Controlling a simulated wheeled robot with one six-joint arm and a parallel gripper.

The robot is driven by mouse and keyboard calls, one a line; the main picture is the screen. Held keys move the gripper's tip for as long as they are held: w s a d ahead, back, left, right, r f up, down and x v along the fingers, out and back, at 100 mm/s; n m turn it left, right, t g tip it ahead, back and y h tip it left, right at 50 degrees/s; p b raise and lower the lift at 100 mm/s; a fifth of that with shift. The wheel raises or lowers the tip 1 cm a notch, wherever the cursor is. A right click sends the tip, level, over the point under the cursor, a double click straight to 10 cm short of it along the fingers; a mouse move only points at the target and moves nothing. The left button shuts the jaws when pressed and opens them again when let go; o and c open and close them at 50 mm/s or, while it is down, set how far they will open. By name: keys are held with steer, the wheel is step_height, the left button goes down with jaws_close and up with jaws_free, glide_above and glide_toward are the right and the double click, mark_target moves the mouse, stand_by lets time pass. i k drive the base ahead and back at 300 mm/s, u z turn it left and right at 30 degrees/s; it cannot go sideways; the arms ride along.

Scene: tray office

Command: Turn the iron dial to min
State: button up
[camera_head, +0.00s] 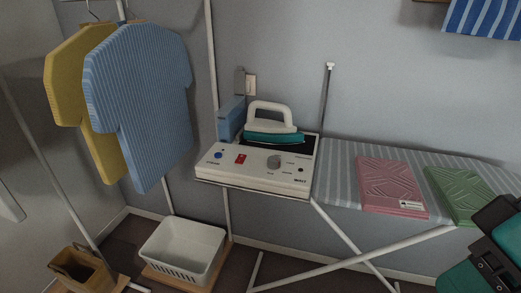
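The iron station (215,172) is a white box on the left end of the ironing board. Its round grey dial (274,162) sits on the sloped front panel, right of the red switch (240,159) and the blue button (218,155). Small marks surround the dial, but they and its pointer are too small to read. The iron (272,137), white and teal, rests on top behind the dial. Part of my arm, dark and teal, shows at the lower right, well away from the dial. I cannot see my gripper's fingertips.
The striped ironing board (340,175) carries a pink folded cloth (390,185) and a green one (460,193). A blue box (231,120) stands behind the station. Blue (140,95) and yellow (65,75) shirts hang left. A white basket (183,250) sits below.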

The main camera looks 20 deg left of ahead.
mark_target(274, 162)
steer(key=k, duration=0.5)
steer(key=u, duration=0.8)
steer(key=i, duration=1.05)
steer(key=z, duration=0.2)
